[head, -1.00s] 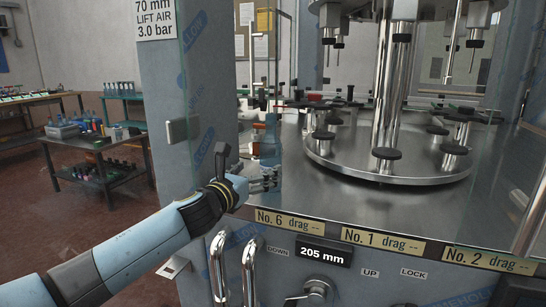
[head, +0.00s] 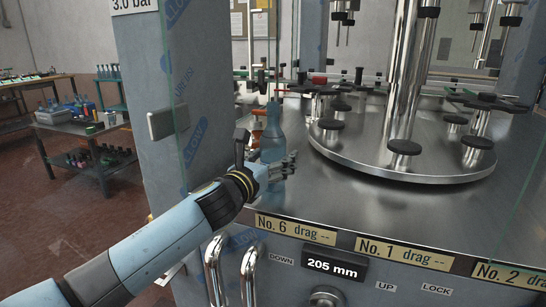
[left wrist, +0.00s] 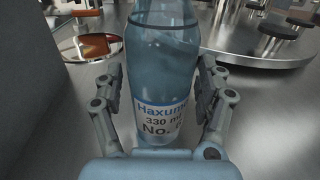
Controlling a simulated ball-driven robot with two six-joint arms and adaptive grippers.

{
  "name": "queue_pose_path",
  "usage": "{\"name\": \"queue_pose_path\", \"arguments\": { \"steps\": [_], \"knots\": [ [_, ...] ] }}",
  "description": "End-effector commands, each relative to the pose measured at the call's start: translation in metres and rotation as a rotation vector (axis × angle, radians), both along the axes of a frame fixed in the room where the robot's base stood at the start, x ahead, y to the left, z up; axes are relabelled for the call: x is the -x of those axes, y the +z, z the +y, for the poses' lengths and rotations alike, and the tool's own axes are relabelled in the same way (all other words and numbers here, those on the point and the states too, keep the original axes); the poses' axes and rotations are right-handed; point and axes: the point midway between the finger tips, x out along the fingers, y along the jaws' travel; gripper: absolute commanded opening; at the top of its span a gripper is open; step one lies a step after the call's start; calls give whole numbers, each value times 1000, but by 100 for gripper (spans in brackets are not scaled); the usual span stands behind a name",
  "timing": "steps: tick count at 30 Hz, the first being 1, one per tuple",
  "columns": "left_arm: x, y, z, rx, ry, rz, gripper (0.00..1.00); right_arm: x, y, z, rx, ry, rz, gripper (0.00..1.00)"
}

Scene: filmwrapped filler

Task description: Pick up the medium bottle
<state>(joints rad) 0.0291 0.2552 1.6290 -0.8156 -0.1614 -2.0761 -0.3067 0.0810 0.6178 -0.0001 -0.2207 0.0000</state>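A clear blue-tinted bottle (head: 272,138) stands upright on the steel machine top, near its left edge in the head view. In the left wrist view the bottle (left wrist: 160,75) fills the middle. Its white label reads "Haxum…", "330 ml" and "No."; the number is unclear. My left gripper (head: 280,168) is low at the bottle. In the left wrist view the gripper's fingers (left wrist: 162,95) stand open on both sides of the bottle, with narrow gaps beside the glass. The bottle's top is cut off there. My right gripper is not in view.
A round steel carousel (head: 400,165) with black pads is to the right. The machine top between bottle and carousel is clear.

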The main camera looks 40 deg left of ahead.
Motion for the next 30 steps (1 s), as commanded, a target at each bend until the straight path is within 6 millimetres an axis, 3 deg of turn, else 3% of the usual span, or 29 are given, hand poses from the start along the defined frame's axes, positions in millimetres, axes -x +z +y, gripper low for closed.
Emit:
{"name": "queue_pose_path", "arguments": {
  "steps": [1,11,22,30],
  "knots": [
    [0,0,0,0,0,0,64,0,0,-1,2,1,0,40],
    [0,0,0,0,0,-1,23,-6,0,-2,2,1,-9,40],
    [0,8,0,1,0,-1,23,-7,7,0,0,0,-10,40],
    [0,44,0,1,-1,-2,23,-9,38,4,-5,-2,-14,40]
  ]
}}
